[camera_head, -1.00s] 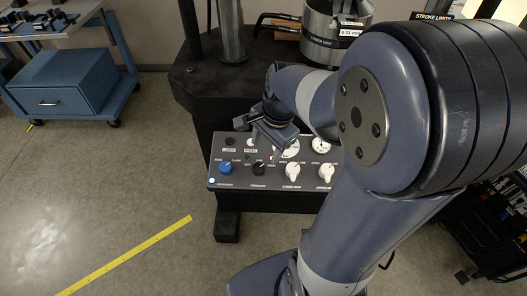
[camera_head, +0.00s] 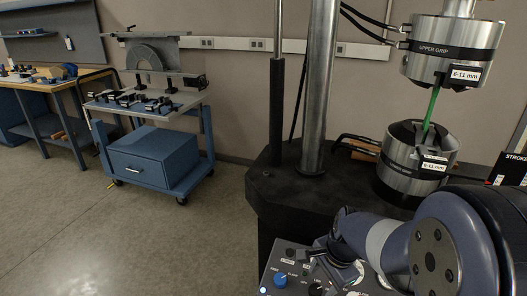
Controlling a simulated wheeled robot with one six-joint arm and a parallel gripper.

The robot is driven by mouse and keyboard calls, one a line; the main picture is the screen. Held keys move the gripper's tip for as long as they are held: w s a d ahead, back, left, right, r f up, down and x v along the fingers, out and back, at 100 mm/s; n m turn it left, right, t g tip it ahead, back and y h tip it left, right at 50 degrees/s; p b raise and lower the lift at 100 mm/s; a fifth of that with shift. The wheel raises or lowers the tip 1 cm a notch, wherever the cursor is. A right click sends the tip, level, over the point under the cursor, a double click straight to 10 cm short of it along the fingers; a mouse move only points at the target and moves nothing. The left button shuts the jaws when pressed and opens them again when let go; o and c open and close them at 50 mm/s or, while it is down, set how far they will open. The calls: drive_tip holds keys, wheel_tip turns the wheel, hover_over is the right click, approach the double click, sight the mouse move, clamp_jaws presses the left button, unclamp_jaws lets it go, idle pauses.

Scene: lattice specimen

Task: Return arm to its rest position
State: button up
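My arm reaches in from the lower right, and my gripper (camera_head: 322,262) is over the control panel (camera_head: 273,264) at the bottom of the view. The gripper is small and dark there, and I cannot tell whether its fingers are open or touch a knob. A blue knob (camera_head: 281,280) shows on the panel to the left of the gripper. A green specimen (camera_head: 431,108) stands nearly upright between the upper grip (camera_head: 452,52) and the lower grip (camera_head: 416,160) of the testing machine.
The machine's black base (camera_head: 285,190) and steel column (camera_head: 321,90) stand behind my arm. A blue cart (camera_head: 152,160) with small dark parts on top is at the left, and a wooden workbench (camera_head: 45,85) is farther left. The floor between the cart and machine is clear.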

sight(316, 289)
drive_tip(key=f, duration=0.5)
drive_tip(key=shift+w+a+f+b, duration=0.3)
drive_tip(key=shift+w+a+b, duration=0.05)
drive_tip(key=shift+a, duration=0.05)
drive_tip(key=shift+r, duration=0.15)
